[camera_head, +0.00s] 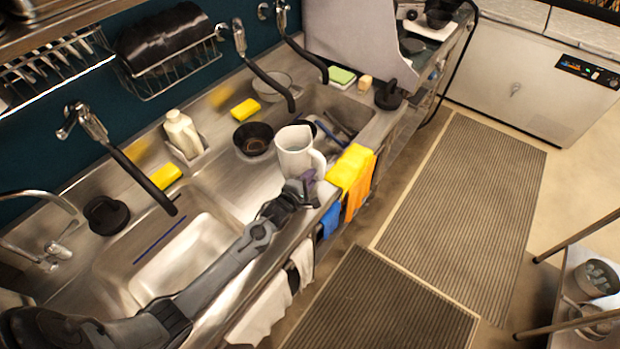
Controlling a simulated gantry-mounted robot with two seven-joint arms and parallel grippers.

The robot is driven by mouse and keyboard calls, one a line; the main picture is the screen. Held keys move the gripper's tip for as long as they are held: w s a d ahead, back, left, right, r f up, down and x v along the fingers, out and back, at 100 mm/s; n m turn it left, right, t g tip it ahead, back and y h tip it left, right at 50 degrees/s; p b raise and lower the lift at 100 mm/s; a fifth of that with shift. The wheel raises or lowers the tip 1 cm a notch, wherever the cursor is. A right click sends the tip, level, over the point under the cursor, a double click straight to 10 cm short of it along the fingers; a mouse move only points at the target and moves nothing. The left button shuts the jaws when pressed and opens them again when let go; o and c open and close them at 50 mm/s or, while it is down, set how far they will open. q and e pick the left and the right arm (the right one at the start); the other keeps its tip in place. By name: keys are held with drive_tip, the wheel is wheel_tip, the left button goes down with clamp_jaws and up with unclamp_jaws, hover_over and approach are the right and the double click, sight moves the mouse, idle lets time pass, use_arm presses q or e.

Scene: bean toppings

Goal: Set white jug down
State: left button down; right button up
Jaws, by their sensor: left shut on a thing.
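The white jug (296,152) is upright near the middle of the view, with its open top facing up and its handle on the right side. My left arm reaches in from the lower left, and my left gripper (303,183) is at the jug's lower right, by the handle. The gripper is shut on the jug; the fingers are small and partly hidden against it. The jug overlaps the steel counter and sink edge in the view; I cannot tell whether its base touches the counter. My right gripper is not in view.
A dark bowl (253,138) stands left of the jug. A yellow cloth (350,167) hangs over the front edge to its right. A second basin with utensils (338,122) lies behind it. A white bottle (183,133) and black faucet hoses (143,179) are farther left.

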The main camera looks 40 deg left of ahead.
use_arm(q)
drive_tip(key=c, duration=1)
unclamp_jaws()
drive_tip(key=shift+f, duration=0.1)
